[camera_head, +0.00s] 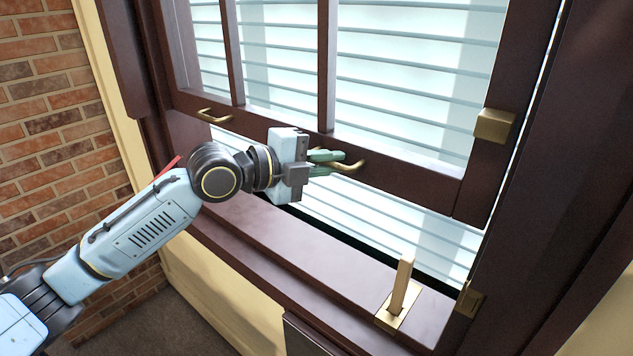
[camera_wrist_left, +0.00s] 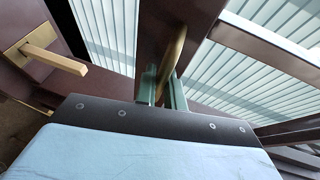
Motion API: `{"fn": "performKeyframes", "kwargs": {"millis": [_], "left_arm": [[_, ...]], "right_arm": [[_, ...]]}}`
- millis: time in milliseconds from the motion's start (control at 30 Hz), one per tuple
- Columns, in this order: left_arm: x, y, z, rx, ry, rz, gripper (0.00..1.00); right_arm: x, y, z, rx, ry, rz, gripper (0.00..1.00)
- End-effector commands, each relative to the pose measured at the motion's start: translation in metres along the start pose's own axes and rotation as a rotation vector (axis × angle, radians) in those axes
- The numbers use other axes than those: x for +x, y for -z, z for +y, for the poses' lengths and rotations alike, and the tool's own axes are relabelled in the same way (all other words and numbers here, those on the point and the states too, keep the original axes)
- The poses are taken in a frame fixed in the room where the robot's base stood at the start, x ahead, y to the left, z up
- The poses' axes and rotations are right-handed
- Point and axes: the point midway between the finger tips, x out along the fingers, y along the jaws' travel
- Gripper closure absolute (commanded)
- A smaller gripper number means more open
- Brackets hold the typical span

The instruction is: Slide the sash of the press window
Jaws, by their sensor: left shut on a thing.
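The sash (camera_head: 405,182) is a dark brown wooden frame with a bottom rail. It is raised, with a gap between its rail and the sill below. Two brass handles sit on the rail, a left one (camera_head: 214,117) and a right one (camera_head: 347,166). My left gripper (camera_head: 328,162), with green fingers, is shut on the right handle. In the left wrist view the fingers (camera_wrist_left: 162,92) close around the brass handle (camera_wrist_left: 172,56). My right gripper is in neither view.
A brass plate with a wooden peg (camera_head: 401,286) stands on the sill (camera_head: 290,242) at the right. A brass block (camera_head: 493,125) sits on the right side of the frame, and a small brass piece (camera_head: 468,300) is lower down. Slatted blinds show behind the glass. A brick wall (camera_head: 50,110) is at left.

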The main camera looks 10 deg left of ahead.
Motion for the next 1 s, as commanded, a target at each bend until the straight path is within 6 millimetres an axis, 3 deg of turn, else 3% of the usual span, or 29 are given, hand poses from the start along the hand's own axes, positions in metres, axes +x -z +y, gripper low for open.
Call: {"fn": "performKeyframes", "kwargs": {"millis": [33,200,633,667,800,1000], "left_arm": [[-0.002,0.001,-0.014,0.004,0.005,0.001,1.0],[-0.005,0.002,-0.031,0.002,0.007,0.0,1.0],[-0.006,0.002,-0.029,-0.002,-0.003,-0.001,1.0],[-0.006,0.002,-0.029,-0.002,-0.003,-0.001,0.85],[-0.006,0.002,-0.029,-0.002,-0.003,-0.001,0.68],[-0.006,0.002,-0.029,-0.001,-0.001,-0.001,0.68]], "right_arm": [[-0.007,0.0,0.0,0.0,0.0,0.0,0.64],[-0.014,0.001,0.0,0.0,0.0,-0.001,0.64],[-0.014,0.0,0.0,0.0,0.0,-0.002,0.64],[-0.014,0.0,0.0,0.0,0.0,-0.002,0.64],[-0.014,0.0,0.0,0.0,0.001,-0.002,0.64],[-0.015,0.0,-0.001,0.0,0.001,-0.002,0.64]]}}
